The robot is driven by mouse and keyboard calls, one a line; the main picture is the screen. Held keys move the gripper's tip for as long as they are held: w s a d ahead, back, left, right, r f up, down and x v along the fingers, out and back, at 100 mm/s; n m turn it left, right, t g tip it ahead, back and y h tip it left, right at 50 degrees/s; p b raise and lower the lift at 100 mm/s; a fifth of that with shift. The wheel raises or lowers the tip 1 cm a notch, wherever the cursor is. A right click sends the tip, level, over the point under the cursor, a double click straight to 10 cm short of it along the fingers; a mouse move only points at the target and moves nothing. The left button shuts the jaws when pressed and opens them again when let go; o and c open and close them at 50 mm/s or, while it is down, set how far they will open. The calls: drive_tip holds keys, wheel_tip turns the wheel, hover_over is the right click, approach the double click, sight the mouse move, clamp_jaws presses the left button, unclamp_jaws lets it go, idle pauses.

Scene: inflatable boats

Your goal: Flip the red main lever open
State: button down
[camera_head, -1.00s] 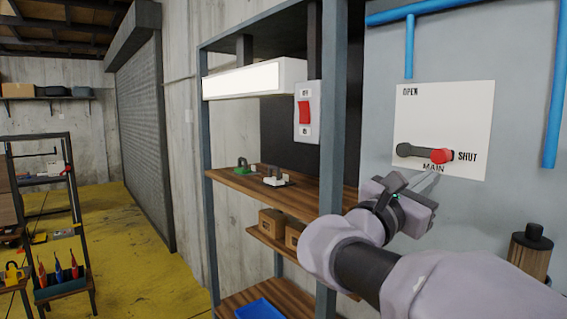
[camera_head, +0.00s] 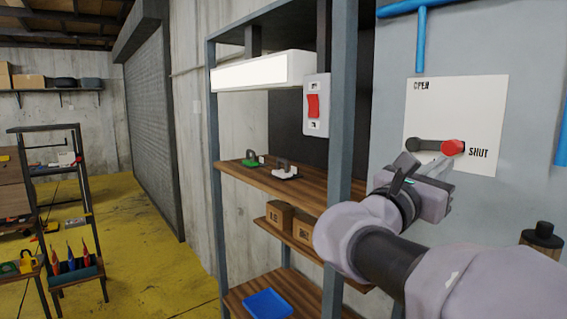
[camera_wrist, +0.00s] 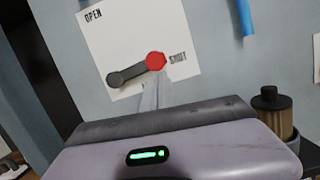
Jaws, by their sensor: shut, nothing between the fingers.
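The main lever has a dark grey arm and a round red knob (camera_head: 453,147). It is mounted on a white plate (camera_head: 485,100) marked OPEN at the upper left and SHUT at the right. The lever lies roughly level with its knob by SHUT. In the wrist view the red knob (camera_wrist: 155,61) is just beyond my fingertips. My gripper (camera_head: 446,163) is shut and empty, its tips just below the knob. I cannot tell whether they touch it. The gripper tips also show in the wrist view (camera_wrist: 155,93), overlapping the plate's lower edge.
Blue pipes (camera_head: 422,40) run on the grey wall above the plate. A dark-topped canister (camera_head: 543,236) stands at the lower right. A shelf rack (camera_head: 343,110) with a red rocker switch (camera_head: 313,106) is left of my arm. Yellow floor (camera_head: 140,265) lies open farther left.

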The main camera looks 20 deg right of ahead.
drive_tip(key=r+n, duration=0.1)
drive_tip(key=r+n+t+p, duration=0.1)
drive_tip(key=shift+s+d+n, duration=0.1)
drive_tip(key=shift+s+n, duration=0.1)
drive_tip(key=shift+n, duration=0.2)
wheel_tip(320, 180, up, 2)
drive_tip(key=n+t+y+p, duration=0.1)
drive_tip(key=n+p, duration=0.1)
drive_tip(key=n, duration=0.1)
drive_tip(key=shift+r, duration=0.1)
wheel_tip(320, 180, up, 6)
drive_tip(key=n+t+y+p, duration=0.1)
drive_tip(key=n+y+p, duration=0.1)
drive_tip(key=n+p, duration=0.6)
hover_over(449, 141)
drive_tip(key=w+a, duration=0.4)
drive_tip(key=shift+s+d+r, duration=0.1)
drive_tip(key=shift+d+r, duration=0.1)
drive_tip(key=shift+r, duration=0.1)
